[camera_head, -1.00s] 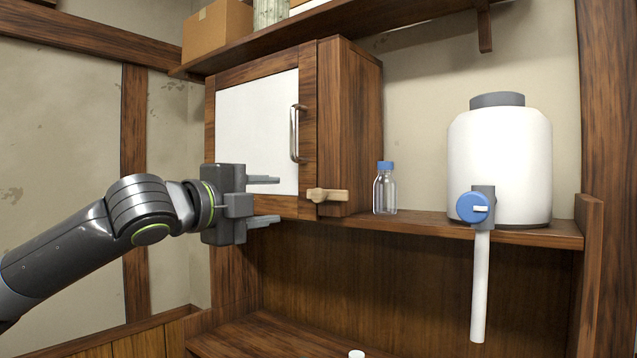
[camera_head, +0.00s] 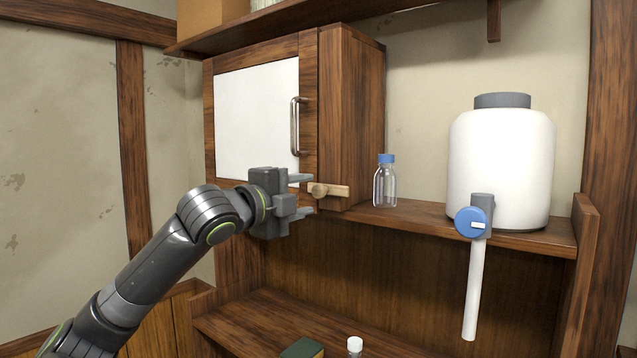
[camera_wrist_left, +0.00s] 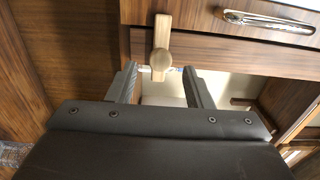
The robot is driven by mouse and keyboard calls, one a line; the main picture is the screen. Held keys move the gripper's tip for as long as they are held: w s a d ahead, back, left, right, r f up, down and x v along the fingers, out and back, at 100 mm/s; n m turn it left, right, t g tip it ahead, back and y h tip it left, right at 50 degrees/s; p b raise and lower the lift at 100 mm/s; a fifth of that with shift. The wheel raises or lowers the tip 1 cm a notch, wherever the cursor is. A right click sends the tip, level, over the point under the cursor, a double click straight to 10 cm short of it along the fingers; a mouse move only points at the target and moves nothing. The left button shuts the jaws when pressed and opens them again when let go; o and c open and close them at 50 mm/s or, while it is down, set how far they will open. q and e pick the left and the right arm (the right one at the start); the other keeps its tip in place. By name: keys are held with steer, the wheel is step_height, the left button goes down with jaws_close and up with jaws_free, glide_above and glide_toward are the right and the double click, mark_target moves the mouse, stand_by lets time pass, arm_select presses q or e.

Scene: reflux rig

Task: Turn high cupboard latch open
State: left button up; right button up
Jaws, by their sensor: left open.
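The high cupboard (camera_head: 352,120) has a white-panelled door (camera_head: 256,120) with a metal handle (camera_head: 295,126), and the door is closed. The latch (camera_head: 330,190) is a light wooden bar with a round knob at the cupboard's lower front corner. It lies horizontal in the head view. In the left wrist view the latch (camera_wrist_left: 161,45) shows beyond and between the fingertips. My left gripper (camera_head: 306,194) is open, with its fingers pointing at the latch knob; I cannot tell whether they touch it. My right gripper is not in view.
A blue-capped glass bottle (camera_head: 385,182) stands on the shelf just right of the cupboard. A white tank (camera_head: 502,165) with a blue tap (camera_head: 472,222) stands farther right. A cardboard box (camera_head: 207,14) sits on the shelf above. A small white-capped bottle (camera_head: 354,346) stands below.

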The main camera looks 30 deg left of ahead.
mark_target(316, 192)
arm_select(q)
steer(key=w+p, duration=0.1)
steer(key=w, duration=0.1)
steer(key=w+p, duration=0.1)
steer(key=w, duration=0.1)
steer(key=shift+d+r, duration=0.15)
steer(key=shift+d, duration=0.05)
steer(key=shift+w+p, duration=0.3)
steer(key=shift+w, duration=0.35)
steer(key=shift+c, duration=0.5)
steer(key=shift+f, duration=0.2)
steer(key=c, duration=0.8)
steer(key=shift+c, duration=0.2)
